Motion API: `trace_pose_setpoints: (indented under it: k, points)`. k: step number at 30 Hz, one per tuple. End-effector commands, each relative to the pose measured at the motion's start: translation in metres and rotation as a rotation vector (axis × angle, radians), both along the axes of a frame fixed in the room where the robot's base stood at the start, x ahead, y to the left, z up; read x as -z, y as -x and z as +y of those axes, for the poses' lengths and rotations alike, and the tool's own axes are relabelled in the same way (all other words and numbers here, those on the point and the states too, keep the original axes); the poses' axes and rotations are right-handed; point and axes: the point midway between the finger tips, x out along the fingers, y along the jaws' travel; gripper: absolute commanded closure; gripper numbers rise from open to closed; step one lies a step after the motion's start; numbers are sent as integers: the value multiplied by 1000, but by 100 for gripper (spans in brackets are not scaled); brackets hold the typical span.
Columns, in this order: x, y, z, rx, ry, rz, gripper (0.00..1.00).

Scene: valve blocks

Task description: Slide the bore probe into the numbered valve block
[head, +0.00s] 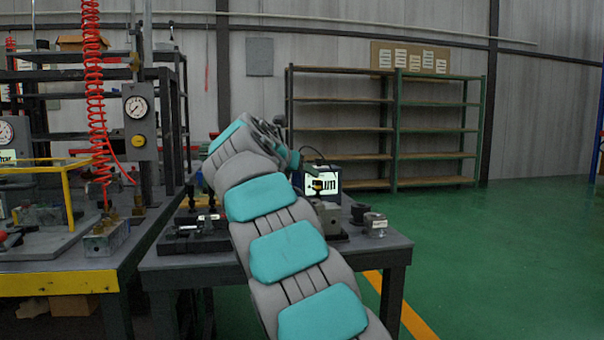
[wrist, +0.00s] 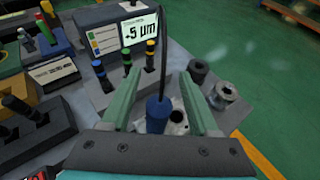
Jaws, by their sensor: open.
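The bore probe (wrist: 158,112) has a blue handle with a black cable rising from its top. In the wrist view it stands between the two green fingers of my gripper (wrist: 161,76), which are open with a gap on both sides. A shiny metal block (wrist: 178,122) with a dark round bore shows just behind and right of the handle. The probe's lower end is hidden, so I cannot tell whether it sits in a bore. No number is readable on the block. In the head view my arm hides most of my gripper.
A gauge display (wrist: 138,32) reads about 5 µm. Yellow, green and blue banded plugs (wrist: 126,58) stand in a grey block left of my fingers. A dark ring (wrist: 198,70) and a metal ring-shaped piece (wrist: 225,92) lie right, near the table edge. Shelves (head: 385,125) stand behind.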

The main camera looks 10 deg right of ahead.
Motion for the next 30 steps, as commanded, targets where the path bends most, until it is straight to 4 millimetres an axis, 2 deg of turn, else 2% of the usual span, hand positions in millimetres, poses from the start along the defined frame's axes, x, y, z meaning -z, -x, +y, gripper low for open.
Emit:
trace_pose_setpoints:
  k: [16, 26, 30]
  points:
    - [-11, 0, 0, 0, -1, -1, 39]
    - [-21, 19, 15, 0, 1, 0, 39]
    - [-31, 34, 26, -1, 3, 0, 39]
